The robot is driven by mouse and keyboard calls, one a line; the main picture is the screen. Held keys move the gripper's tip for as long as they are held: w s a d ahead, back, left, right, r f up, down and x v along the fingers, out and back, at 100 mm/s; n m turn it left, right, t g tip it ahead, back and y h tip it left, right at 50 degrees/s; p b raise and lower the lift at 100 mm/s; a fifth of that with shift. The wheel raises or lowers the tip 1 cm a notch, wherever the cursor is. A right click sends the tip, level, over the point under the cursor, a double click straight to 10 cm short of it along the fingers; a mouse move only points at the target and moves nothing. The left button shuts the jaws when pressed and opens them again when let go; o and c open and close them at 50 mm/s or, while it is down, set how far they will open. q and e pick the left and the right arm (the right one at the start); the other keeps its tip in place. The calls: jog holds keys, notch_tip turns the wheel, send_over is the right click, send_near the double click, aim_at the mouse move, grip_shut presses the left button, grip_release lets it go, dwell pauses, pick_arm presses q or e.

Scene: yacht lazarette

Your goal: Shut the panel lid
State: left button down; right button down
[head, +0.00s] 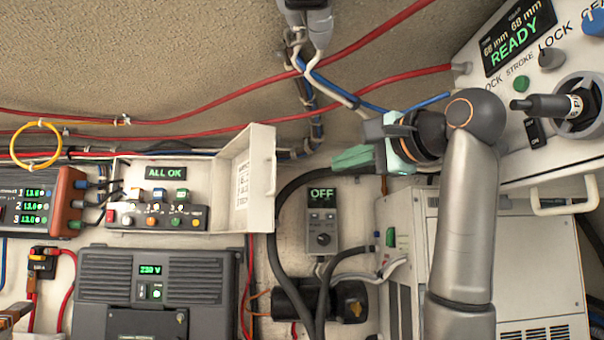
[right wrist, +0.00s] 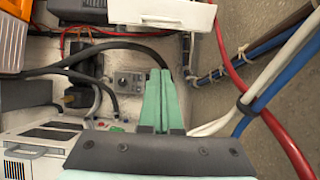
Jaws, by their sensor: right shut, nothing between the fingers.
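The panel lid (head: 252,180) is a white, shallow cover at the right side of the switch panel (head: 155,205) with the "ALL OK" display. It stands open, swung out from the panel, so the colored switches are uncovered. A white edge that looks like the lid (right wrist: 165,12) shows at the top of the right wrist view. My right gripper (head: 340,160) is to the right of the lid, apart from it, its green fingers pointing left toward it. The fingers (right wrist: 157,95) are shut together and empty. My left gripper is not seen.
A grey box reading "OFF" (head: 322,222) is on the wall below my right gripper, with thick black cables (head: 282,215) beside it. Red hoses (head: 390,83) run above. A dark "230 V" unit (head: 205,272) is below the panel. A white cabinet (head: 540,260) stands at right.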

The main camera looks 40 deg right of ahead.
jog(key=w+a+p, duration=0.3)
jog(key=w+p, duration=0.1)
jog(key=w, duration=0.7)
jog(key=shift+a, duration=0.15)
jog(key=shift+a+r, duration=0.1)
jog(key=shift+a, duration=0.05)
